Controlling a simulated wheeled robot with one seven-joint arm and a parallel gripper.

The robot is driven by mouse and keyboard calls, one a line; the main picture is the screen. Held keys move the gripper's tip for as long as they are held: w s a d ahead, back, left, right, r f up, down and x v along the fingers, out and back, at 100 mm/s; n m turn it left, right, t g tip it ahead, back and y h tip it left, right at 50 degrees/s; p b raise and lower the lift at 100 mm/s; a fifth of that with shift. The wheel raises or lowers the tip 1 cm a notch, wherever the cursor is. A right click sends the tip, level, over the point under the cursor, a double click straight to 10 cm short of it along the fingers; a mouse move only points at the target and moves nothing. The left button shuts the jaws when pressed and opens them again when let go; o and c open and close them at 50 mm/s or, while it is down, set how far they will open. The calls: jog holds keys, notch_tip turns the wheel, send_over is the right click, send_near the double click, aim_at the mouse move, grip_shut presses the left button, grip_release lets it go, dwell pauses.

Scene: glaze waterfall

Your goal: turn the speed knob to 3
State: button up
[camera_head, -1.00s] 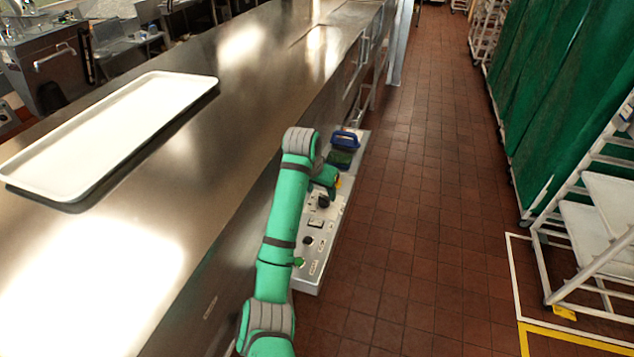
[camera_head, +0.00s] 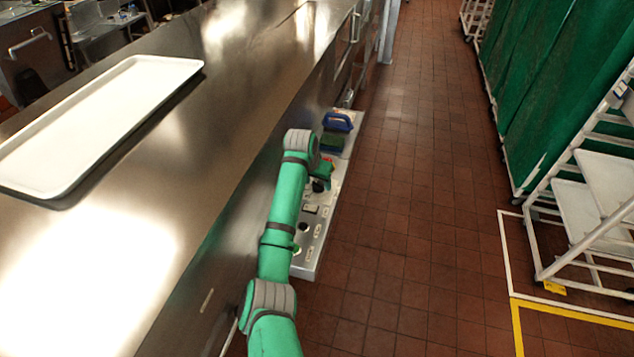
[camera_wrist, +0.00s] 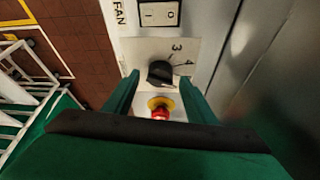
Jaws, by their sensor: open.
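The black speed knob (camera_wrist: 160,73) is in the wrist view on a pale dial plate (camera_wrist: 140,50), with the numbers 3 and 4 readable beside it. It also shows small in the head view (camera_head: 318,186) on the control panel (camera_head: 308,262). My gripper (camera_wrist: 157,88) is open, its two green fingers reaching toward the panel on either side of the knob's lower part. I cannot tell whether they touch it. The rest of the dial's numbers and the pointer's exact setting are hard to make out.
A red button on a yellow ring (camera_wrist: 160,108) sits just below the knob, between my fingers. A fan rocker switch (camera_wrist: 160,13) is above it. A blue-handled item (camera_head: 337,122) stands at the panel's far end. The steel counter (camera_head: 235,85) runs along the left.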

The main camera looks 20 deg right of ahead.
jog(key=shift+w+f, duration=0.15)
jog(key=shift+f, duration=0.2)
jog(key=shift+c, duration=0.2)
